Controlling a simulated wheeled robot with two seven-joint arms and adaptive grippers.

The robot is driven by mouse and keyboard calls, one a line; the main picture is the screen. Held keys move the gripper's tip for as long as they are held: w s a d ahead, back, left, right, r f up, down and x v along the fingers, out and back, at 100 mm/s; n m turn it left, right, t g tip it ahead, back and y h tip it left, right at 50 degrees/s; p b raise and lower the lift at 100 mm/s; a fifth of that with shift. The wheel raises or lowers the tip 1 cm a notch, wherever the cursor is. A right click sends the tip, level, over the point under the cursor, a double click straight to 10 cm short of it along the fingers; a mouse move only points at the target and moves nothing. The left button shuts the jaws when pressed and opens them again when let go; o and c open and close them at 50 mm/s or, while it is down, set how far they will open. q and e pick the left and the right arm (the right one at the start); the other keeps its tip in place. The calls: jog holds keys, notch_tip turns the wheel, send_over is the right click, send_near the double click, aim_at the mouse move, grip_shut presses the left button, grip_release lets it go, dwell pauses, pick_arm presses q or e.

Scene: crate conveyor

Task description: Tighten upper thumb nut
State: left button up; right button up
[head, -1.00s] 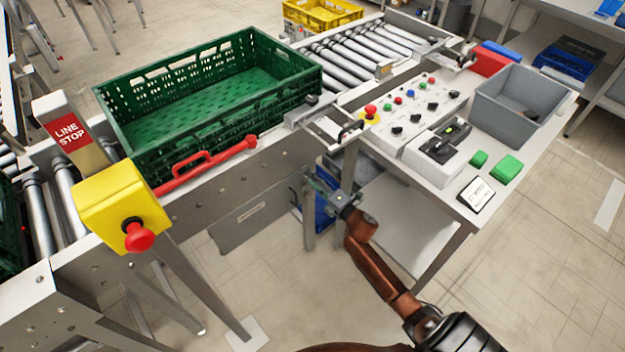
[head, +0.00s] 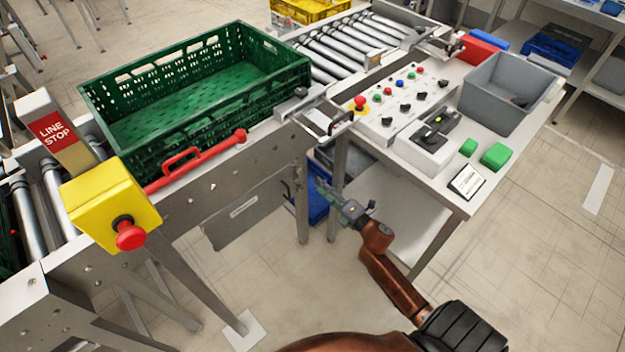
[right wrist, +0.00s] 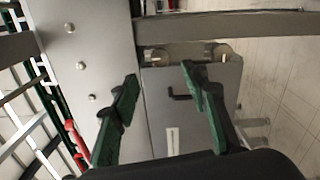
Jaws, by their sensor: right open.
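My right gripper (head: 326,192) is in front of the conveyor frame, beside the grey hinged-looking panel (head: 244,210) under the green crate. In the right wrist view its jaws (right wrist: 159,76) are open and empty, with the panel (right wrist: 205,115) beyond them. Two small round metal fittings sit along the panel's edge there, a left one (right wrist: 156,54) and a right one (right wrist: 222,51). They look like thumb nuts, but I cannot tell for sure which is the upper one. Neither is between the fingertips. A black handle (right wrist: 180,94) shows on the panel. My left gripper is not in view.
The green crate (head: 166,146) sits on the conveyor, with a red handle bar (head: 196,162) along its front. A yellow stop box (head: 110,208) stands at the left. A control table (head: 467,205) is right of my gripper. A leg (head: 337,170) stands close behind it.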

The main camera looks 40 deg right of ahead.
jog(key=shift+s+d, duration=0.1)
jog(key=shift+s, duration=1.05)
jog(key=shift+f, duration=0.1)
